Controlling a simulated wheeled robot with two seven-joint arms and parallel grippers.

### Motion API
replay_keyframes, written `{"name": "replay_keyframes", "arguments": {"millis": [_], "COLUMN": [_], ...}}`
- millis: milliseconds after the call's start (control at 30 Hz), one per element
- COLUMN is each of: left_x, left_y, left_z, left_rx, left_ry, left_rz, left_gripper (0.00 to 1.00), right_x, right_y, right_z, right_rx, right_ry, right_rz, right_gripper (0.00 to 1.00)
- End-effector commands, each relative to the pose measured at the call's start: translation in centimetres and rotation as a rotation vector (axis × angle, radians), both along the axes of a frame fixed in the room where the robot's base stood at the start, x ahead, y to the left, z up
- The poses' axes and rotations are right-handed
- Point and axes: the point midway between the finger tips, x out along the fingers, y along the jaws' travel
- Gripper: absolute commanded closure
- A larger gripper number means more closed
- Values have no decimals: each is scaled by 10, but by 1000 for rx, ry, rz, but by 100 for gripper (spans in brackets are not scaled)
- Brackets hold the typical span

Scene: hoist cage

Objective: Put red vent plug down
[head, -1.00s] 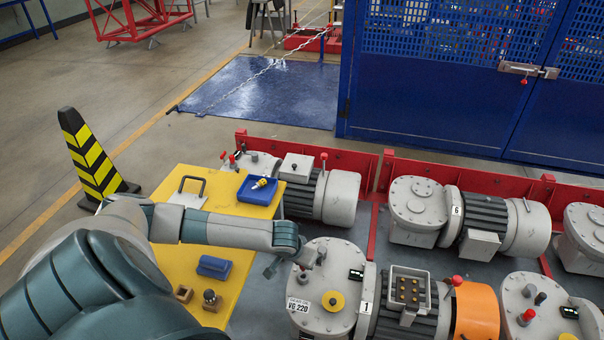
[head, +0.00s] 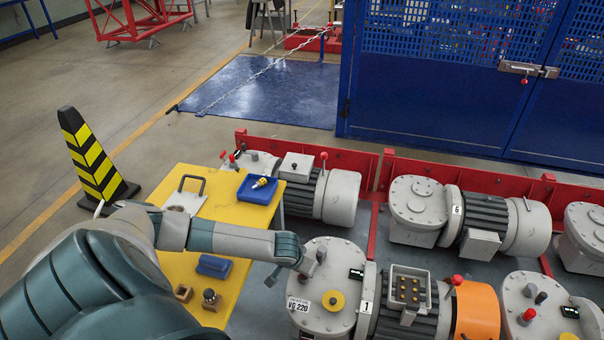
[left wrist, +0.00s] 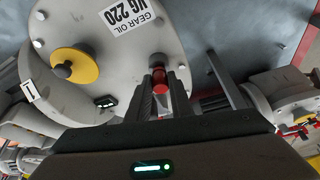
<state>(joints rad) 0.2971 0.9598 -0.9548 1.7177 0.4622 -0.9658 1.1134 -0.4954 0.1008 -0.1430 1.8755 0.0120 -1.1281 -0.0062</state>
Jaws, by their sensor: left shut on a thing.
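My left gripper (head: 297,268) is over the left rim of the grey gear housing (head: 345,258) labelled VG 220. In the left wrist view, its jaws (left wrist: 160,100) are shut on the red vent plug (left wrist: 159,80), which shows red between the dark fingers. The plug is in front of the housing's round cover (left wrist: 120,35), near its edge; I cannot tell whether it touches. In the head view the held plug is hidden by the gripper. My right gripper is out of view.
A yellow table (head: 165,262) on the left carries a blue tray (head: 259,188), a blue block (head: 213,266) and small brown pieces. The VG 220 housing has a yellow disc (head: 333,300) with a dark knob. More motor units and a red rail (head: 345,160) lie behind.

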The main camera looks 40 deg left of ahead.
Motion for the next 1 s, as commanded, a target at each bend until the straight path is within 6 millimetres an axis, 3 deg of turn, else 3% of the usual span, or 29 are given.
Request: {"name": "replay_keyframes", "arguments": {"millis": [267,300,367,400,767,1000], "left_x": [0,0,0,0,0,-4], "left_y": [0,0,0,0,1,-1], "left_z": [-7,-8,-7,-7,-5,14], "left_rx": [1,1,1,1,1,1], "left_ry": [0,0,0,0,-1,0], "left_rz": [0,0,0,0,0,-2], "left_gripper": [100,78,64,62,62,62], "right_x": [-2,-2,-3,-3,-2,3], "right_y": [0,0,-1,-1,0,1], "right_z": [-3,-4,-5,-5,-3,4], "right_rx": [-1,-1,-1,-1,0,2], "right_ry": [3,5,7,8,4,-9], "right_rz": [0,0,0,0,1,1], "right_gripper": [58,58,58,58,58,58]}}
